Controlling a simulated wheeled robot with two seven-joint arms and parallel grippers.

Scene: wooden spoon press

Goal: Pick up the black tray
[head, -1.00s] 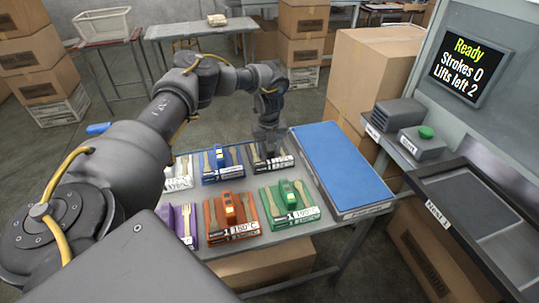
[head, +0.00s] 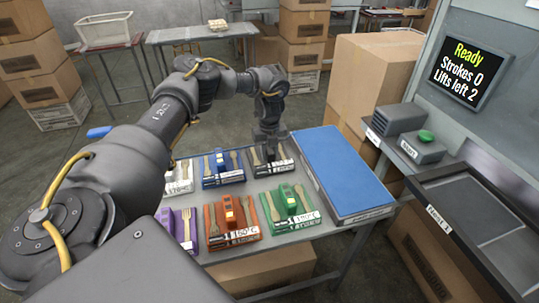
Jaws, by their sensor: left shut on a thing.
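The black tray (head: 285,165) lies in the back row on the table, to the right of the blue tray. It has a white label on its front edge. My left gripper (head: 270,153) points down over it and is shut on it. The gripper and wrist hide much of the tray's middle. I cannot tell any gap between the tray and the table. My right gripper is not in view.
Around it stand a white tray (head: 180,185), a blue tray (head: 222,180), a purple tray (head: 166,218), an orange tray (head: 214,241) and a green tray (head: 300,224). A large blue-topped box (head: 345,170) lies close on the right. A press with a screen (head: 470,65) stands further right.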

